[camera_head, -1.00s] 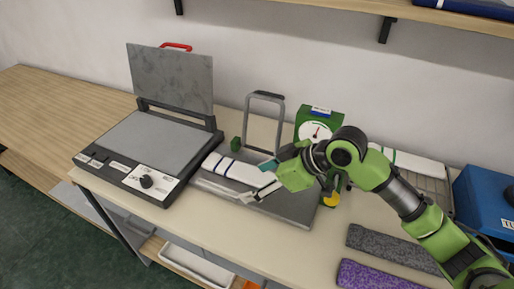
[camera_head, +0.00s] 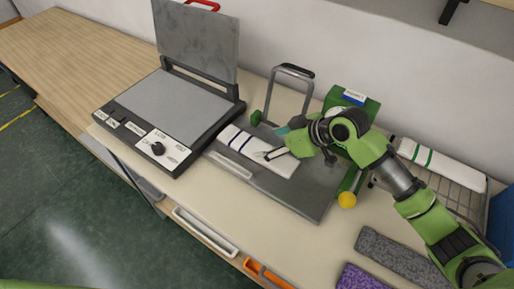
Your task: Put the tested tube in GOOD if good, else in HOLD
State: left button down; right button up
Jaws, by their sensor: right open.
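A white tube with dark blue stripes (camera_head: 236,141) lies flat on the grey plate (camera_head: 300,200) of the tester, whose grey frame handle (camera_head: 293,70) stands up behind it. My right gripper (camera_head: 266,155) is open, its fingertips over the middle of the tube. I cannot tell whether they touch it. The arm hides part of the green tester body (camera_head: 350,100), and its dial face does not show. No GOOD or HOLD label is readable. My left gripper is not in view.
An open press with a control panel (camera_head: 155,145) stands left. A wire basket (camera_head: 465,200) holds a white tube with green stripes (camera_head: 440,162). Grey (camera_head: 400,258) and purple (camera_head: 365,278) knitted pieces lie front right. White (camera_head: 205,232) and orange (camera_head: 268,275) bins sit below the table edge.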

aim_at(257, 148)
jog(key=x, duration=0.1)
jog(key=p+x, duration=0.1)
jog(key=x, duration=0.2)
jog(key=shift+s+a+f, duration=0.15)
jog(key=shift+s, duration=0.1)
jog(key=shift+w+a+f, duration=0.15)
jog(key=shift+a+f, duration=0.05)
jog(key=shift+f, duration=0.1)
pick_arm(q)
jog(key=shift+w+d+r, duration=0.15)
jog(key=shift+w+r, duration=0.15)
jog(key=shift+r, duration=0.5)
pick_arm(e)
jog(key=shift+w+f, duration=0.1)
jog(key=c, duration=1)
